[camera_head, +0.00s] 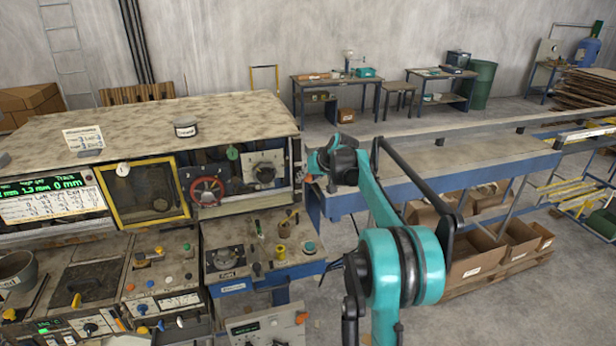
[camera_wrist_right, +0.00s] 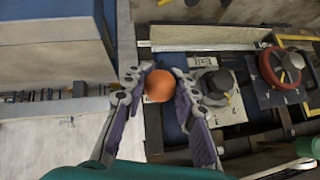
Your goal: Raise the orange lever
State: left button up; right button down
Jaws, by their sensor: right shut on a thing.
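The orange lever's round knob (camera_wrist_right: 158,86) shows in the right wrist view, between the two fingers of my right gripper (camera_wrist_right: 160,77). The fingers are shut on the knob, one on each side. The lever's shaft is hidden behind the knob and fingers. In the head view my right gripper (camera_head: 313,172) is at the right end of the machine (camera_head: 215,115), mostly hidden by its own wrist. My left gripper is not in view.
A red handwheel (camera_head: 206,191) and a round dial (camera_head: 264,173) sit on the machine's front, left of my gripper. A long blue-edged table (camera_head: 460,150) stands to the right. The lower control panels (camera_head: 225,255) carry several knobs.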

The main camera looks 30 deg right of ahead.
jog(key=shift+w+d+r+p, duration=0.1)
jog(key=shift+w+r+p, duration=0.25)
jog(key=shift+r, duration=0.2)
jog(key=c, duration=1.2)
grip_release()
jog(key=v, duration=1.2)
jog(key=shift+s, duration=0.1)
